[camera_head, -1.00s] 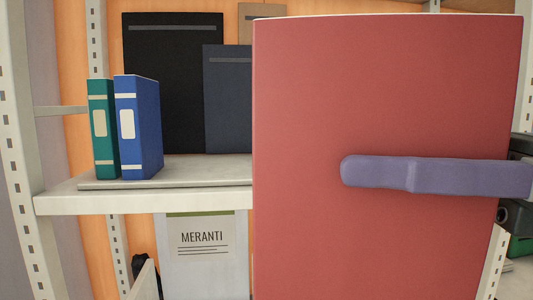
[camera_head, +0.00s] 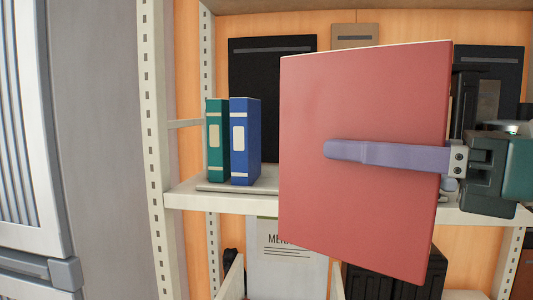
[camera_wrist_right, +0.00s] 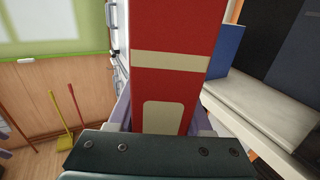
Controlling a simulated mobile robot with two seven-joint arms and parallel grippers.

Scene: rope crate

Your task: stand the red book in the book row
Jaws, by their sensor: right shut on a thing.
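The red book (camera_head: 360,210) is held upright, slightly tilted, in front of the shelf, its broad cover facing the head camera. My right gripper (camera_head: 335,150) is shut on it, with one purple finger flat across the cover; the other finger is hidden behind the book. The wrist view shows the book's red spine (camera_wrist_right: 170,85) with cream bands, between the fingers. The book row on the shelf holds a green book (camera_head: 217,140) and a blue book (camera_head: 245,140), upright side by side at the left. The red book is apart from them, to their right. My left gripper is out of view.
The white shelf board (camera_head: 240,202) carries the row on a thin grey base (camera_head: 232,189). A perforated post (camera_head: 155,130) stands left of the row. Dark panels (camera_head: 270,80) stand behind. A grey cabinet (camera_head: 60,200) is at the far left. The red book hides the shelf's middle.

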